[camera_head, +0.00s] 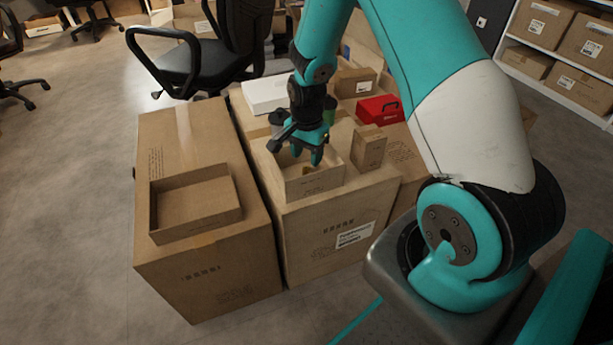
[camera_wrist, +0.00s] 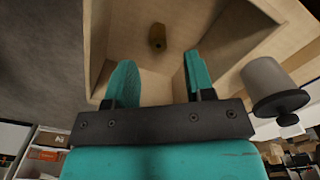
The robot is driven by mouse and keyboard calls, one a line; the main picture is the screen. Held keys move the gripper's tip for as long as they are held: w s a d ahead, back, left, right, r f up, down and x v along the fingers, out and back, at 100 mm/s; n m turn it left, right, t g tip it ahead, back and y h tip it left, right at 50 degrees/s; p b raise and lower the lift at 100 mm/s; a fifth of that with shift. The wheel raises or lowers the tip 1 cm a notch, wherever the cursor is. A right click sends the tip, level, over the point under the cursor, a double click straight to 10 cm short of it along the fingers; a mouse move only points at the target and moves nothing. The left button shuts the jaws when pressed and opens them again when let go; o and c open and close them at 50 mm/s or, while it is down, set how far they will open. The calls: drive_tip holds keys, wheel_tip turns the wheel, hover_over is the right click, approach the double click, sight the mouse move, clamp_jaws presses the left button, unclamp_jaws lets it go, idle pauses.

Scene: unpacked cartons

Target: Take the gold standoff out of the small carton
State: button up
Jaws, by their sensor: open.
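The small carton (camera_head: 313,187) is an open-topped brown box standing on a large closed carton. Its pale inner walls fill much of the wrist view (camera_wrist: 97,45). The gold standoff (camera_wrist: 157,37) is a short brownish-gold cylinder inside it, seen ahead of and between my fingertips, apart from both. In the head view the standoff is mostly hidden by the carton wall and my gripper. My gripper (camera_head: 306,157) points down at the carton's opening with its two teal fingers apart and nothing between them; it also shows in the wrist view (camera_wrist: 160,62).
A small upright box (camera_head: 369,148) stands close right of the small carton. A grey canister with a dark cap (camera_wrist: 270,82) is beside it in the wrist view. Behind are a white box (camera_head: 265,94) and a red case (camera_head: 379,109). An empty shallow tray (camera_head: 197,233) lies left.

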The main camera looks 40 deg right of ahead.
sight(306, 168)
drive_tip(key=f+b, duration=0.1)
drive_tip(key=f, duration=0.1)
drive_tip(key=f+b, duration=0.1)
drive_tip(key=f, duration=0.2)
drive_tip(key=shift+s+a+f, duration=0.1)
drive_tip(key=shift+a+f, duration=0.1)
drive_tip(key=shift+f, duration=0.1)
clamp_jaws()
drive_tip(key=shift+r, duration=0.15)
